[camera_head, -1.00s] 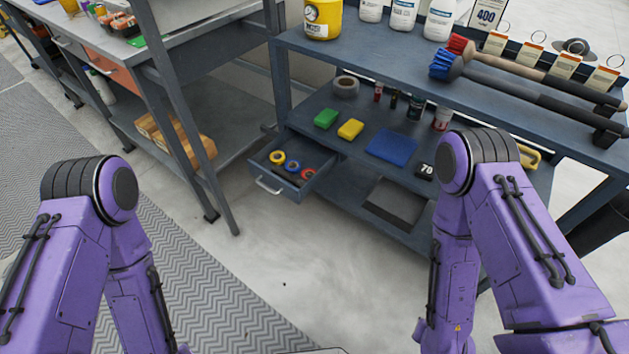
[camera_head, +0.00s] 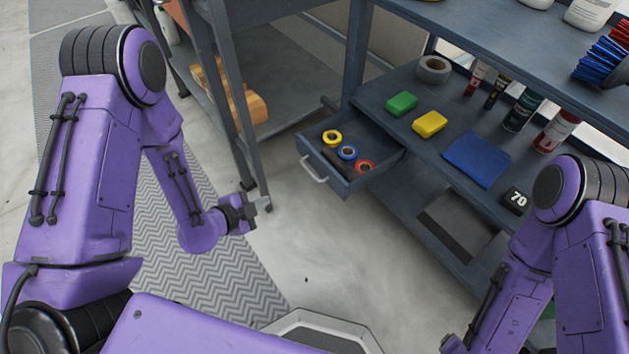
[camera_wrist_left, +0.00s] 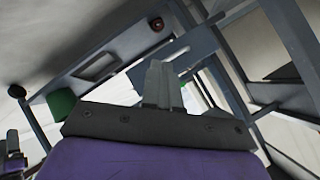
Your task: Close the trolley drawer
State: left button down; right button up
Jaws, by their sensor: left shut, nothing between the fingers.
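The trolley drawer (camera_head: 345,186) stands pulled out under the trolley's middle shelf in the head view. Its pale bar handle (camera_head: 314,169) faces left and down toward me. Yellow, blue and red tape rolls (camera_head: 347,152) and a dark item lie inside it. My left gripper (camera_head: 264,203) is shut and empty, to the left of and nearer than the drawer handle, with a clear gap between them. In the left wrist view its closed fingers (camera_wrist_left: 163,85) point up. My right arm shows at the right, but its gripper is out of sight.
The trolley shelf (camera_head: 385,95) holds green and yellow blocks, a blue cloth, a tape roll and several bottles. A workbench leg (camera_head: 228,105) stands left of the drawer. A zigzag mat (camera_head: 225,265) lies on the floor. The floor before the drawer is clear.

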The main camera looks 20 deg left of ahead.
pick_arm(q)
jog(key=w+d+r+m+t+h+b, duration=0.1)
jog(key=w+d+r+m+h+b, duration=0.2)
jog(key=m, duration=0.8)
jog(key=h+b, duration=0.2)
jog(key=b, duration=0.1)
send_near(325, 165)
jog(key=x, duration=0.5)
jog(key=shift+w+f, duration=0.1)
jog(key=shift+f, duration=0.35)
jog(key=shift+w+d, duration=0.4)
jog(key=shift+w, duration=0.1)
pick_arm(e)
notch_tip(325, 165, down, 8)
jog(key=shift+d, duration=0.1)
